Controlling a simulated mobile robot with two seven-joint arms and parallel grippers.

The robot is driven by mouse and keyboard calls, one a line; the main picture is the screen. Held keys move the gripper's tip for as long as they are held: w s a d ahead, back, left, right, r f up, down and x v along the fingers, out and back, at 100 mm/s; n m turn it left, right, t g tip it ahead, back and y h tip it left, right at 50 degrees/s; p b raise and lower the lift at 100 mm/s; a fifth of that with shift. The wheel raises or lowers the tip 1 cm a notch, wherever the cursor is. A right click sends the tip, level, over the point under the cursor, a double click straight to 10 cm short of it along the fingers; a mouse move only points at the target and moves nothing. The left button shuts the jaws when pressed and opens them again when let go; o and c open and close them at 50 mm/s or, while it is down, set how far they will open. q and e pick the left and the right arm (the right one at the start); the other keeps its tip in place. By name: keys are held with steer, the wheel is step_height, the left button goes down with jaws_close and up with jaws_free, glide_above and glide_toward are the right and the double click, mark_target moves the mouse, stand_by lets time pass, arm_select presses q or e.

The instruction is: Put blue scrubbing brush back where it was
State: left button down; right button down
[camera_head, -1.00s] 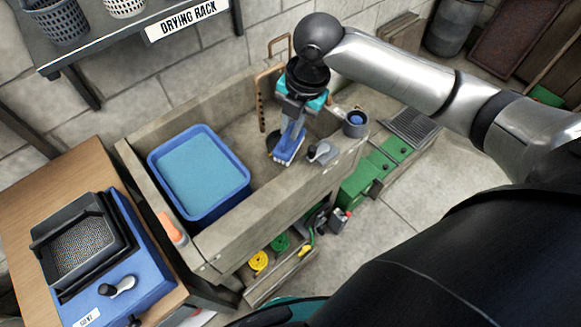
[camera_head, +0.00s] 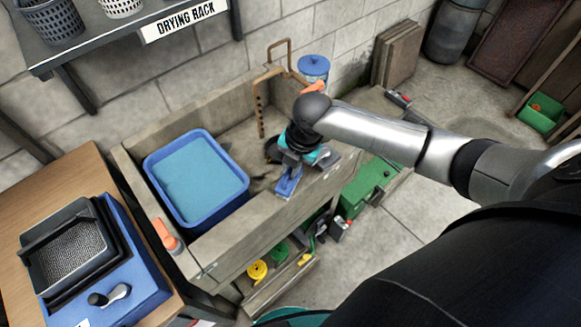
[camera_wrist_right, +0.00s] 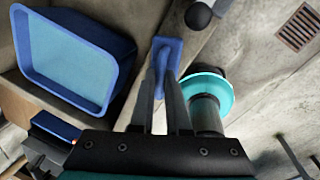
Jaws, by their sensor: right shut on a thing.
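The blue scrubbing brush (camera_head: 288,184) hangs below my right gripper (camera_head: 293,166), over the front wall of the stone sink (camera_head: 225,238). In the right wrist view the blue brush (camera_wrist_right: 168,50) shows at the tips of my right gripper's two dark fingers (camera_wrist_right: 165,75), which are shut on it. I cannot tell whether the brush touches the sink ledge. My wrist and forearm hide part of the sink's right end. My left gripper is not in view.
A blue basin of water (camera_head: 238,198) stands in the sink's left part. An orange-handled item (camera_head: 165,234) lies on the left front rim. A brown bent pipe (camera_head: 262,100) and a blue-lidded pot (camera_head: 314,68) are behind. Green boxes (camera_head: 368,186) stand right of the sink.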

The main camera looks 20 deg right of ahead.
steer(key=c, duration=1.3)
jaws_free()
steer(key=shift+f, duration=0.1)
steer(key=shift+c, duration=0.2)
steer(key=o, duration=0.4)
steer(key=shift+o, duration=0.2)
step_height(320, 180, up, 12)
steer(key=s+d+p, duration=0.1)
steer(key=p, duration=0.1)
steer(key=shift+s+d, duration=0.2)
steer(key=shift+s, duration=0.2)
